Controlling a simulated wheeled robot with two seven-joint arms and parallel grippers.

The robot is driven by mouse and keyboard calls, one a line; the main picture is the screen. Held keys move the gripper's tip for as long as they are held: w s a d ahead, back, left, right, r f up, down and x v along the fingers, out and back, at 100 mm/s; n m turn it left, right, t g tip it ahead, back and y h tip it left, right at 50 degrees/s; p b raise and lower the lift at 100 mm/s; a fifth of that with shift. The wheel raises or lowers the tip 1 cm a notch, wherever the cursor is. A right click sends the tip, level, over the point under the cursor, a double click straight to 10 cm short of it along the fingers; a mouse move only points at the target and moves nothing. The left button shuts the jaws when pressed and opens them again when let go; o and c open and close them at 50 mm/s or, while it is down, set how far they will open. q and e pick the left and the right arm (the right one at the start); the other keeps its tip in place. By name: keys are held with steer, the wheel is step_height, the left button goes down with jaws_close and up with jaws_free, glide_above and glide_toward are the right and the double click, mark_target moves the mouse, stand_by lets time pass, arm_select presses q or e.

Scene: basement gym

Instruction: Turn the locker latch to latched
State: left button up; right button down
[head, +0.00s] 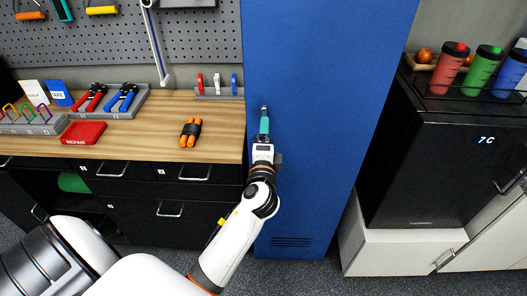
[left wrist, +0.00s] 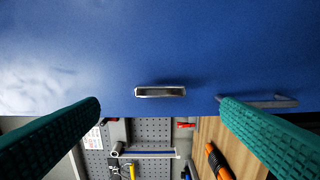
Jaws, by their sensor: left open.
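The blue locker (head: 320,75) stands upright in the middle of the head view. Its blue face fills the upper part of the left wrist view (left wrist: 160,45). My left gripper (head: 264,124) is in front of the locker's left side. In the left wrist view its two green fingers (left wrist: 160,106) are wide apart with nothing held between them. A small silver rectangular fitting (left wrist: 160,91) on the locker face shows between the fingers. A grey bar handle (left wrist: 272,102) shows by the right fingertip. I cannot tell which fitting is the latch, or its setting. My right gripper is out of view.
A wooden workbench (head: 220,135) with tool trays and an orange-handled tool (head: 190,132) is left of the locker. A pegboard (head: 200,40) hangs behind it. A black cabinet (head: 430,165) with bottles on top stands at the right. Grey floor shows below the locker.

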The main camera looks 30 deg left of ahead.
arm_select(q)
steer(key=v, duration=0.4)
steer(key=shift+b, duration=0.35)
steer(key=s+d+f+g+h+b, duration=0.1)
steer(key=s+d+f+g+h, duration=0.1)
steer(key=f, duration=1)
steer(key=s+d+f+n+g+h, duration=0.1)
steer(key=s+d+f+g+h, duration=0.15)
steer(key=f, duration=0.95)
steer(key=s+d+f+g+h+b, duration=0.1)
steer(key=s+d+f+h, duration=0.15)
steer(key=f, duration=0.95)
steer(key=s+d+f+n+g+h, duration=0.15)
steer(key=s+f+n+g, duration=0.3)
steer(key=s+f, duration=1.3)
steer(key=s+f+n+g, duration=0.2)
steer(key=s+f, duration=0.1)
steer(key=s, duration=0.6)
steer(key=s+a+f+n+g+h+b, duration=0.1)
steer(key=s+f, duration=0.3)
steer(key=s, duration=0.4)
steer(key=shift+s+a+f+n+g, duration=0.25)
steer(key=shift+s+f+n+g, duration=0.15)
steer(key=shift+g, duration=0.2)
steer(key=shift+r, duration=0.1)
